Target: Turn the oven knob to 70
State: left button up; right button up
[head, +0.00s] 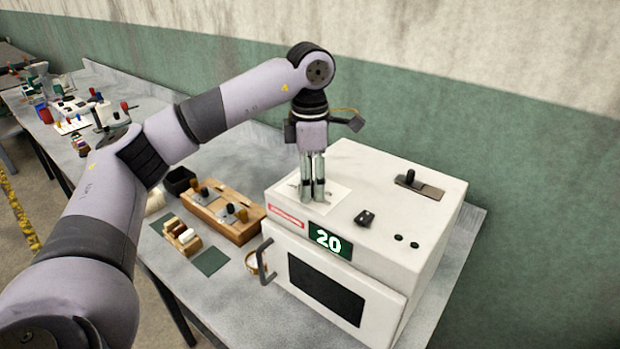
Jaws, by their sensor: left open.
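The white oven (400,258) stands on the bench, its green display (330,241) reading 20. My left gripper (312,198) points straight down over the pale square dial plate (338,196) on the oven's top. Its jaws are open, with little room between the fingers. The fingers cover the middle of the plate, so I cannot make out the knob there or whether they touch it. A small black control (365,217) sits on the top, right of the plate. My right gripper is not in view.
A black lever on a metal plate (420,188) sits at the back of the oven's top. The oven handle (265,262) sticks out at the front left. A wooden box (235,232), a black cup (179,181) and a green mat (211,262) lie left of the oven.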

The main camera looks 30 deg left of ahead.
pick_arm(q)
notch_tip(320, 180, up, 12)
dwell(0.7)
